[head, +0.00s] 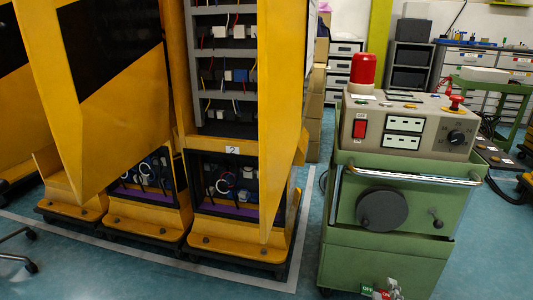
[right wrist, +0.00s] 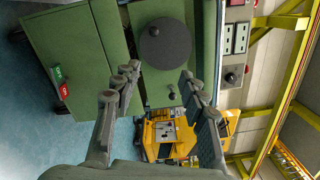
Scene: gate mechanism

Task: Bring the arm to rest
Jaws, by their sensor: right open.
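My right gripper (head: 388,288) shows only as grey fingertips at the bottom edge of the head view, in front of the lower part of the green cart (head: 335,275). In the right wrist view my right gripper (right wrist: 158,76) is open with nothing between its fingers. The cart's green front, with a dark round disc (right wrist: 165,43) and a small black knob (right wrist: 171,92), lies beyond the fingers. They appear apart from it. My left gripper is in neither view.
A control box (head: 415,125) with a red beacon (head: 363,69) tops the cart. A metal rail (head: 410,176) crosses its front. Open yellow cabinets (head: 225,225) stand at left, with bare blue floor (head: 130,275) before them. Drawers (head: 490,60) stand behind.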

